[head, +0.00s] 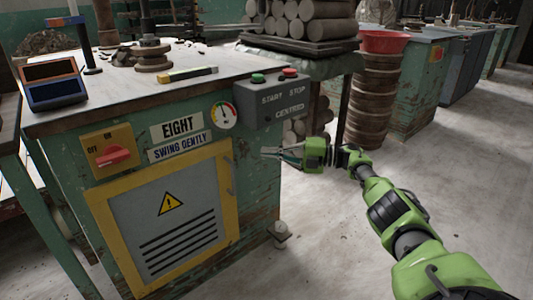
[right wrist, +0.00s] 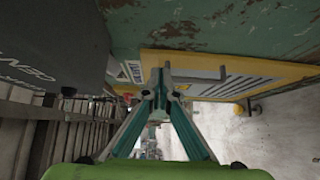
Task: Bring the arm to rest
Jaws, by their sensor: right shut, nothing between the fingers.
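My right arm, green and dark grey, reaches in from the lower right in the head view. Its gripper (head: 270,153) is in front of the green cabinet's right edge, just below the grey start/stop box (head: 270,98). In the right wrist view the gripper's two fingers (right wrist: 160,75) meet at the tips, shut and empty. Beyond them are the cabinet's yellow-framed door (right wrist: 190,66) and its handle. I cannot tell whether the fingertips touch the cabinet. My left gripper is not in view.
The green cabinet (head: 262,185) carries a yellow off/on switch (head: 108,150), a round gauge (head: 224,115) and a grey vented door. A stack of brown round pieces (head: 370,105) with a red bowl (head: 386,41) stands behind my arm. The floor to the right is open.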

